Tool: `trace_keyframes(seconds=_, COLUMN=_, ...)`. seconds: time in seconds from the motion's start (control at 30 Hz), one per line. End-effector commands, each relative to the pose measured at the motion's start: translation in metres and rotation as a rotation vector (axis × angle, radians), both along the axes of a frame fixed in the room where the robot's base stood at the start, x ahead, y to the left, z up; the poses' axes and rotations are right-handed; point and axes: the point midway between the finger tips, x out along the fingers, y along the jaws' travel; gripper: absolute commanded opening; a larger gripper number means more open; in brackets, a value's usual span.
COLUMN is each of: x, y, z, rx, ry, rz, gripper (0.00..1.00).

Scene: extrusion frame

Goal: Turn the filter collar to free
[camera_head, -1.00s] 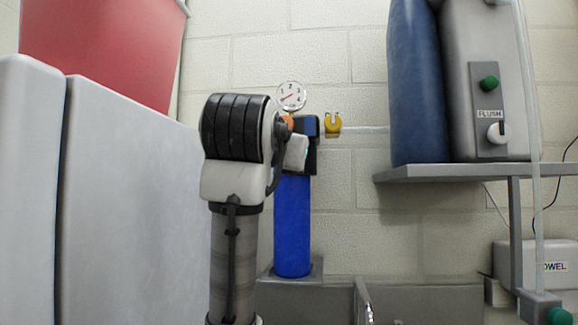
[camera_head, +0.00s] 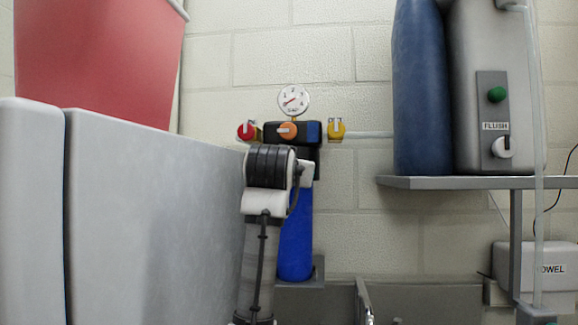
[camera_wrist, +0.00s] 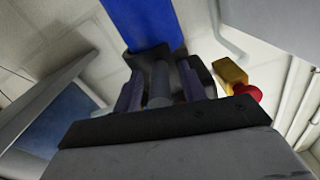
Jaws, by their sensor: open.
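The blue filter housing (camera_head: 295,240) stands upright against the wall under a dark head block (camera_head: 272,132) with an orange knob (camera_head: 288,130). A black collar-like part (camera_head: 316,163) between block and housing is mostly hidden by my arm. The wrist view shows the blue housing (camera_wrist: 145,22) at the top, with dark parts at its end. My gripper (camera_wrist: 160,88) is open there, its two purple-grey fingers on either side of a grey cylindrical part (camera_wrist: 160,82). I cannot tell whether they touch it. In the head view my own arm hides the fingers.
A red-knobbed valve (camera_head: 246,131) and a yellow valve (camera_head: 336,130) flank the block, with a gauge (camera_head: 293,100) above. The red knob (camera_wrist: 247,91) is close right of my gripper in the wrist view. A shelf (camera_head: 470,183) with tanks is right; a grey cabinet (camera_head: 150,210) is left.

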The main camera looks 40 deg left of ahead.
Motion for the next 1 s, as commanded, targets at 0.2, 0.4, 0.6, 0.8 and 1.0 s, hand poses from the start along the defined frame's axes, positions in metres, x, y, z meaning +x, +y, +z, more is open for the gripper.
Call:
trace_keyframes(seconds=0.2, x=0.000, y=0.000, z=-0.001, rx=0.000, ry=0.000, rz=0.000, gripper=0.41)
trace_keyframes(seconds=0.4, x=0.000, y=0.000, z=0.000, rx=0.000, ry=0.000, rz=0.000, gripper=0.17)
trace_keyframes(seconds=0.6, x=0.000, y=0.000, z=0.000, rx=0.000, ry=0.000, rz=0.000, gripper=0.00)
trace_keyframes(seconds=0.8, x=0.000, y=-0.001, z=-0.001, rx=0.000, ry=0.000, rz=0.001, gripper=0.00)
trace_keyframes(seconds=1.0, x=-0.003, y=-0.013, z=-0.002, rx=0.002, ry=0.001, rz=0.012, gripper=0.00)
